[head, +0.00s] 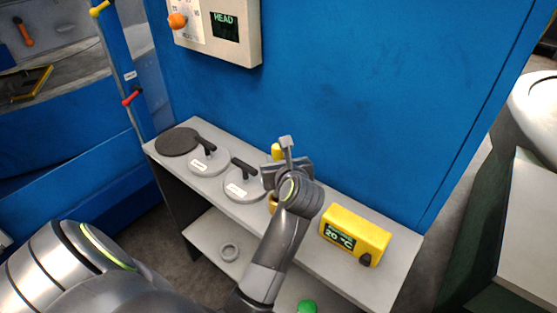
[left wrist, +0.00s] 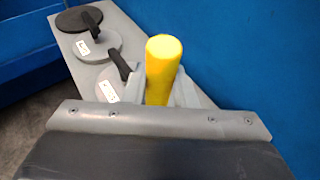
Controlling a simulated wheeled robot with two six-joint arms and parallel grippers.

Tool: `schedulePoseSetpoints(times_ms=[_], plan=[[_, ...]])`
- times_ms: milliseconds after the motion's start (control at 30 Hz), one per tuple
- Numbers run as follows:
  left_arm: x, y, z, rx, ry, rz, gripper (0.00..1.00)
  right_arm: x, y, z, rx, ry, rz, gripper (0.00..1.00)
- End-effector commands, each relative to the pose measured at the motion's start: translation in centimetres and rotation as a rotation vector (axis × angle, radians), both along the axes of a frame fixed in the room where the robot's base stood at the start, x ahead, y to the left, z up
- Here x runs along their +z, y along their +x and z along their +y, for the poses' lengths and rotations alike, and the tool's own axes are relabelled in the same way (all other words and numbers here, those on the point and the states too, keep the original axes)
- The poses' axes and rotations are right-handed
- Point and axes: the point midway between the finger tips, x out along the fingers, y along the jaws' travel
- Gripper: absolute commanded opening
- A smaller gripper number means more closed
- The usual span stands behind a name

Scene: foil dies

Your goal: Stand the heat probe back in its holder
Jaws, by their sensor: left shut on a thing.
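The heat probe shows as a yellow cylindrical handle (left wrist: 163,62) in the left wrist view, between the grey fingers of my left gripper (left wrist: 160,92). In the head view a small yellow part of the probe (head: 277,151) shows beside my left gripper (head: 281,163), over the narrow bench. The gripper is shut on the handle. The probe's lower end is hidden. A small yellow-brown piece (head: 272,203) shows beside my wrist; I cannot tell whether it is the holder or part of the probe. My right gripper is not in view.
On the grey bench (head: 325,273) stand a yellow display box (head: 355,236) reading 20 °C and, at left, black-handled discs (head: 243,187) (head: 209,161) and a dark disc (head: 176,142). A blue wall (head: 370,100) with a control panel (head: 218,30) rises behind.

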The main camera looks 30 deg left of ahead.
Motion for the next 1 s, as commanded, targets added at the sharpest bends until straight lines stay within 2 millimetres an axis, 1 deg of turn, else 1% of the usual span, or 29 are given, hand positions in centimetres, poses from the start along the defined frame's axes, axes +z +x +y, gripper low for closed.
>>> schedulePoseSetpoints(times_ms=[667, 1000], plan=[[0.00, 0.00, 0.00, 0.000, 0.001, -0.001, 0.00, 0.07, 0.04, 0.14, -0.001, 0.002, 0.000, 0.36], [-0.73, 0.00, 0.00, 0.000, 0.001, -0.001, 0.00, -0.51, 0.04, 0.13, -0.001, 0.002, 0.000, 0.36]])
